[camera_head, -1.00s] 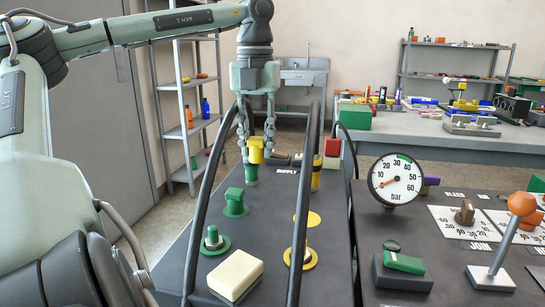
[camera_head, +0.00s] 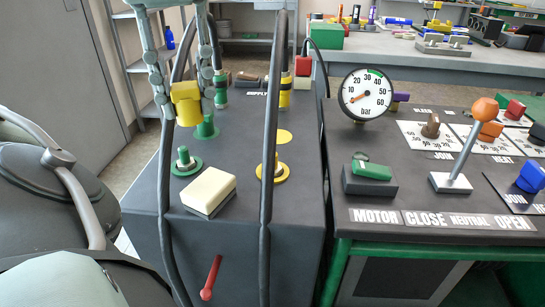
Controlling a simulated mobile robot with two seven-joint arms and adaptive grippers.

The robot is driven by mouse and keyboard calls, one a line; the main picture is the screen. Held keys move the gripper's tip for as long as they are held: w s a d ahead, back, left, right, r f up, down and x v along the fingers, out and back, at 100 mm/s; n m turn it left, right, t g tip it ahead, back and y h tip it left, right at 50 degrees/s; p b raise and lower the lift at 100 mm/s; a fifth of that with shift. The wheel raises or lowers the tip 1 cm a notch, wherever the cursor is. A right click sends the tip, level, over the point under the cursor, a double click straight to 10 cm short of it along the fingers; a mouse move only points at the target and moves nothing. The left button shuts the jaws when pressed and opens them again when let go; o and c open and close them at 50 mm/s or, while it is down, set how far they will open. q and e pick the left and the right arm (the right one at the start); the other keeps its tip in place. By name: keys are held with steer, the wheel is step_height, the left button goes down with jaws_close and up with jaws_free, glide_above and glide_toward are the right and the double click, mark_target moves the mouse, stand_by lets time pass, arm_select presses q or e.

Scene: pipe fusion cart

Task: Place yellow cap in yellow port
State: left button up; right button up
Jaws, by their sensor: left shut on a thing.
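My left gripper (camera_head: 187,106) is shut on the yellow cap (camera_head: 186,92) and holds it above the left part of the dark panel, in front of the green cap-like piece (camera_head: 207,128). Two yellow fittings are on the panel to its right. One is a flat yellow disc (camera_head: 285,136), partly behind a hose. The nearer is a yellow flange with an upright stub (camera_head: 281,174), also partly hidden by the hose. The held cap is apart from both. A green flange with a stub (camera_head: 186,165) lies below the held cap in the picture. My right gripper is out of view.
Black hoses (camera_head: 267,120) arch over the panel, one between the held cap and the yellow fittings. A cream block (camera_head: 209,190) sits near the front edge. A pressure gauge (camera_head: 365,94) and a lever with an orange knob (camera_head: 485,108) stand on the right.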

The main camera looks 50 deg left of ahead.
arm_select(q)
steer(key=shift+d+f, duration=0.1)
steer(key=shift+d, duration=0.05)
steer(key=w+d+f+p, duration=0.1)
steer(key=w+f+p, duration=0.1)
steer(key=w+f, duration=0.15)
glide_above(273, 152)
step_height(273, 152, down, 3)
steer(key=shift+s+f+p, duration=0.1)
steer(key=shift+f+p, duration=0.05)
steer(key=shift+p, duration=0.15)
step_height(273, 152, down, 4)
steer(key=shift+f, duration=0.1)
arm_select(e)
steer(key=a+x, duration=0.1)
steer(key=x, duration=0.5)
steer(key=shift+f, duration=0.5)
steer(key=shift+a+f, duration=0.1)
